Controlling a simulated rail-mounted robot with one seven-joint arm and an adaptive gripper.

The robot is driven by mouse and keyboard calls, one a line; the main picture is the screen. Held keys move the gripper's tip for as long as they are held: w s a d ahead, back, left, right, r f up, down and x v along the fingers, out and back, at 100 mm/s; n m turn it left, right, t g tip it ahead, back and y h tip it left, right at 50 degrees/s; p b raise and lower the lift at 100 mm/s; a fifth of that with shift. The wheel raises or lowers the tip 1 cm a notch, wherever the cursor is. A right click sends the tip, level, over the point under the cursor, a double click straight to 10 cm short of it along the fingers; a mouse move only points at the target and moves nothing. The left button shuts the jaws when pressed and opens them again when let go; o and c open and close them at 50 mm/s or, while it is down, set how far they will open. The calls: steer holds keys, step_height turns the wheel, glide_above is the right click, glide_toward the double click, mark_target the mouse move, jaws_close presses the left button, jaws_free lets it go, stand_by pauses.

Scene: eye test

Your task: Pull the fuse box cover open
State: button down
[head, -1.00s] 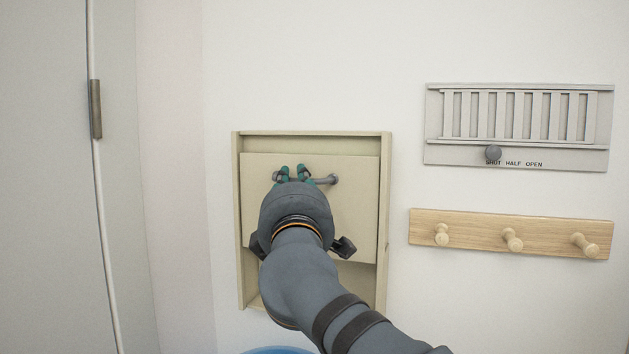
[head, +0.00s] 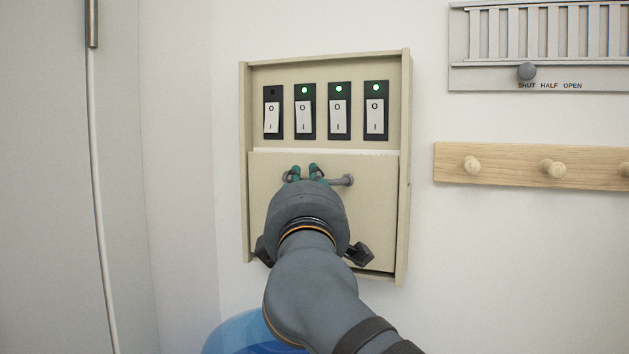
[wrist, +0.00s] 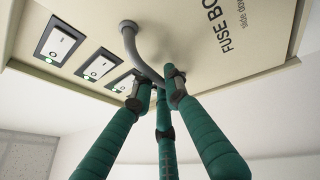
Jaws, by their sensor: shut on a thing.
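The beige fuse box (head: 405,150) is on the wall in the head view. Its flat cover (head: 376,215) sits over the lower half, its bottom edge close to the frame's bottom. The upper half is uncovered and shows a row of rocker switches (head: 339,115). The cover's grey bar handle (head: 346,181) also shows in the wrist view (wrist: 138,48). My gripper (head: 304,174) has its green fingers shut on this handle; they also show around the bar in the wrist view (wrist: 157,88). My arm hides part of the cover.
The leftmost switch lamp (head: 272,92) is dark; the others glow green. To the right are a grey slatted vent (head: 545,75) with a knob and a wooden peg rail (head: 510,166). A blue round thing (head: 235,335) is below. A grey door panel (head: 45,180) is left.

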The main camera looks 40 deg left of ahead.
steer(key=shift+d, duration=0.1)
steer(key=c, duration=1.8)
jaws_free()
steer(key=shift+d, duration=0.1)
steer(key=shift+o, duration=0.4)
steer(key=v, duration=1.2)
